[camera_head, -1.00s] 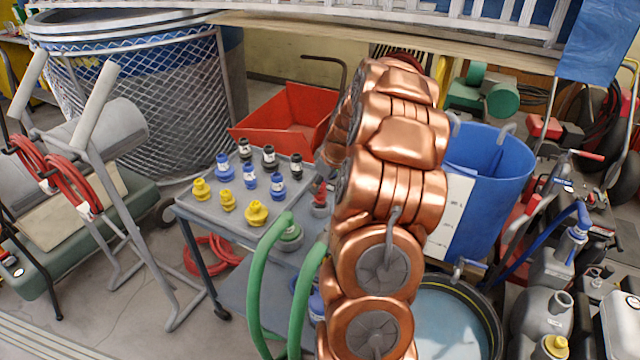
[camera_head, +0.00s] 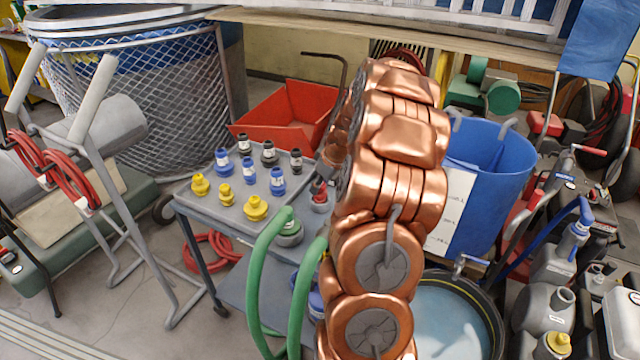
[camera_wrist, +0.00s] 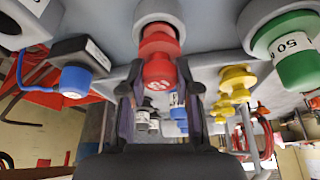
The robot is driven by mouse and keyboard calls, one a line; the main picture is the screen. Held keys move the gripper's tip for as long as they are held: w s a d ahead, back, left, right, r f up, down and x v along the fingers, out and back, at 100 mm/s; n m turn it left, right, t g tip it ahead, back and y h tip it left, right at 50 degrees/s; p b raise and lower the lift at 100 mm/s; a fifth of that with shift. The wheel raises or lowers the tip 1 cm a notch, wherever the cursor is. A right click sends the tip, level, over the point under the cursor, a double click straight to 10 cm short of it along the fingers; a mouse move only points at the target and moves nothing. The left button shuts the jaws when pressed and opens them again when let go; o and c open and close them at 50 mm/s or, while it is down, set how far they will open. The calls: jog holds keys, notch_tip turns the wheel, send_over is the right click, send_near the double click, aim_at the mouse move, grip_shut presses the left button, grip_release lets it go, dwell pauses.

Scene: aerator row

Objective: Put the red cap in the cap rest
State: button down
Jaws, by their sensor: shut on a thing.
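The red cap (camera_wrist: 160,70) is between the two fingertips of my gripper (camera_wrist: 160,88) in the wrist view, and the fingers are shut on it. That view looks upside down, with the grey cart top along its upper edge. A red neck and a grey ring-shaped base (camera_wrist: 158,10) are in line with the cap, at the cart surface. I cannot tell whether the cap is seated or slightly apart. In the head view, red and grey parts (camera_head: 320,200) show beside my copper arm, which hides most of the gripper. I cannot clearly identify the cap rest.
The grey cart top (camera_head: 225,212) holds several yellow, blue and black fittings at left. A green fitting (camera_wrist: 295,50) stands beside the red one, near green hoses (camera_head: 265,265). A dark block with a blue knob (camera_wrist: 78,80) is on the other side. A blue bin (camera_head: 490,180) stands right.

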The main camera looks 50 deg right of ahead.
jog(key=shift+f+b, duration=0.6)
jog(key=shift+f, duration=0.3)
jog(key=c, duration=0.7)
grip_release()
jog(key=shift+c, duration=0.2)
jog(key=shift+r, duration=0.15)
jog(key=v, duration=1.1)
jog(key=shift+r, duration=0.4)
jog(key=shift+s, duration=0.1)
